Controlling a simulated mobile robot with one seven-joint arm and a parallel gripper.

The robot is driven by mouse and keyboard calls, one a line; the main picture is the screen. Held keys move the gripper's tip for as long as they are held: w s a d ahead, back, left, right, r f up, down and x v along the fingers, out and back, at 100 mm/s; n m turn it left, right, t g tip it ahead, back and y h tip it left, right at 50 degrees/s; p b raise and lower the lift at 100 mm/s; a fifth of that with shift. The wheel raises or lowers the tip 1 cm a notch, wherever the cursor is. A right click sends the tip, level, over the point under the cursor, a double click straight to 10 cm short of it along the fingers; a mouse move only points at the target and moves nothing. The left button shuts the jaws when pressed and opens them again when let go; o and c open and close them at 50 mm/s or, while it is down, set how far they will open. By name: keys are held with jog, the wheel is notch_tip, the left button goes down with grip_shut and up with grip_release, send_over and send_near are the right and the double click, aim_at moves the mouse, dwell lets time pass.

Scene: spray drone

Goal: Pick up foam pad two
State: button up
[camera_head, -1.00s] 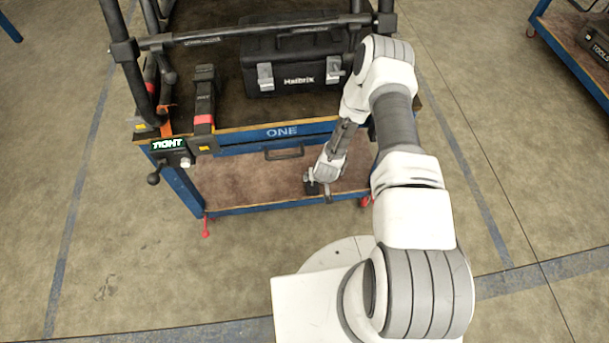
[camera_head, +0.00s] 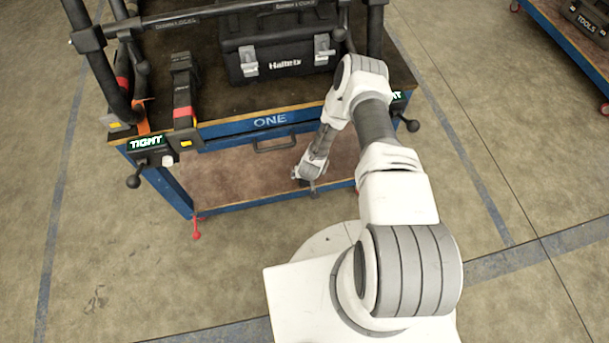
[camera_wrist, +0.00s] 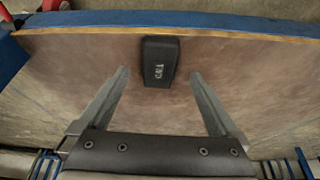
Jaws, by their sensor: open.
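Foam pad two is a small black block (camera_wrist: 159,62) with pale lettering, too small to read surely. In the wrist view it lies on the brown lower shelf (camera_wrist: 70,60), close to the shelf's wood-trimmed edge. My gripper (camera_wrist: 159,75) is open, with one finger to each side of the pad's near end and clear gaps on both sides. The fingers do not touch the pad. In the head view my gripper (camera_head: 307,179) is low over the lower shelf of the blue cart, and I cannot make out the pad there.
A drawer handle (camera_head: 274,146) sticks out above the shelf. The shelf's left part is bare.

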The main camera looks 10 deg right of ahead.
jog(key=b+x, duration=0.2)
jog(key=x, duration=0.2)
jog(key=shift+w+f, duration=0.1)
jog(key=shift+f, duration=0.05)
jog(key=c, duration=1.4)
